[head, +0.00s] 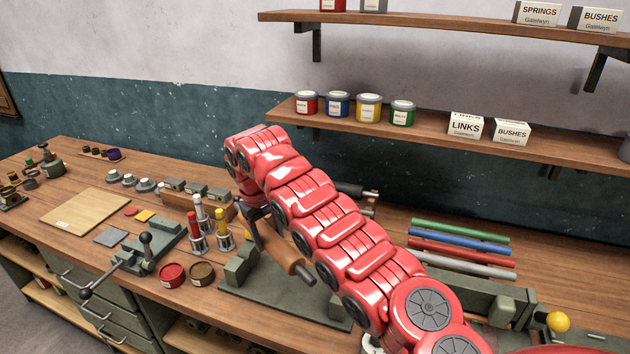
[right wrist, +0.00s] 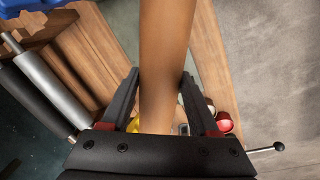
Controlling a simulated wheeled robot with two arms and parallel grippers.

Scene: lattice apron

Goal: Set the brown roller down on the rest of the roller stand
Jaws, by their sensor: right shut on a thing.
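The brown roller (head: 280,249) is held by my right gripper (head: 259,214), above or just behind the green-grey roller stand (head: 285,306). Its dark near end (head: 305,275) hangs over the stand; I cannot tell whether it touches. My left gripper is not in view.
Red and brown tins (head: 202,274), several upright tools (head: 210,235) and a green clamp (head: 146,246) stand left of the stand. Coloured rods (head: 460,248) lie to the right of my arm. A dark roller (head: 350,189) lies behind it. Shelves (head: 440,135) overhang the bench's back.

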